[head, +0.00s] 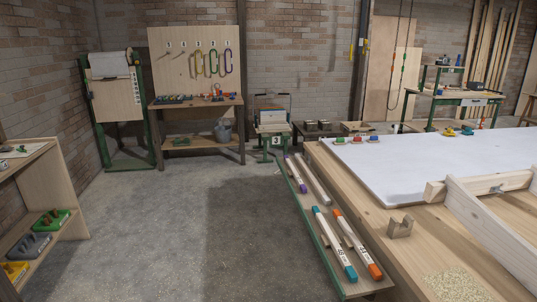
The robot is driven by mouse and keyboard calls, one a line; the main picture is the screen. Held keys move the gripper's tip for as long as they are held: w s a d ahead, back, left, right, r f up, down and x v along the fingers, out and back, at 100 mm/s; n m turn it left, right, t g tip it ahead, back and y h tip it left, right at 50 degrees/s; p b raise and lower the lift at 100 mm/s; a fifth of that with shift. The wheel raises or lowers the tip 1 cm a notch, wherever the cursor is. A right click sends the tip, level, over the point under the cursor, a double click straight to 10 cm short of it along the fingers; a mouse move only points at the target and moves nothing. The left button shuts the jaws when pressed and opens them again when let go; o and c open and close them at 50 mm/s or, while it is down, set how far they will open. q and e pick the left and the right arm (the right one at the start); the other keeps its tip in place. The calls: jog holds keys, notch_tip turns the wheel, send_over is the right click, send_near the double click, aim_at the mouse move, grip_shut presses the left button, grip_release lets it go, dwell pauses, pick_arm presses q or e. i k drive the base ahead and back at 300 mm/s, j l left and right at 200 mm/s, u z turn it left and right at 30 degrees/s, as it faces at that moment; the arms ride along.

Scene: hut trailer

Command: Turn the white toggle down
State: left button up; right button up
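I cannot make out a white toggle anywhere in the head view. Small items on the wooden workbench (196,103) at the back and on the green-framed table (462,94) at the back right are too small to tell apart. Neither of my grippers shows in this view.
A large wooden table (425,222) with a white sheet (440,160) fills the right. A low shelf with marked bars (333,243) runs along its left side. A wooden shelf unit (62,185) with coloured trays stands at the left. The concrete floor (165,235) between them is clear.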

aim_at(394, 133)
jog(key=i+u, duration=0.2)
jog(key=i, duration=4.15)
jog(key=i+z, duration=0.3)
jog(key=i, duration=0.2)
jog(key=i+j+z, duration=0.3)
jog(key=i, duration=0.2)
jog(key=i+j+z, duration=0.25)
jog(key=i, duration=0.25)
jog(key=i+j+z, duration=0.1)
jog(key=i+z, duration=0.2)
jog(key=z, duration=0.15)
jog(key=i+j+z, duration=0.25)
jog(key=z, duration=0.2)
jog(key=i+j+z, duration=0.2)
jog(key=z, duration=0.25)
jog(key=i+j+z, duration=0.15)
jog(key=j+z, duration=0.3)
jog(key=i+j+z, duration=0.1)
jog(key=j+z, duration=0.55)
jog(key=j, duration=0.25)
jog(key=i+j+z, duration=0.2)
jog(key=j, duration=0.25)
jog(key=i+u, duration=0.45)
jog(key=i, duration=1.75)
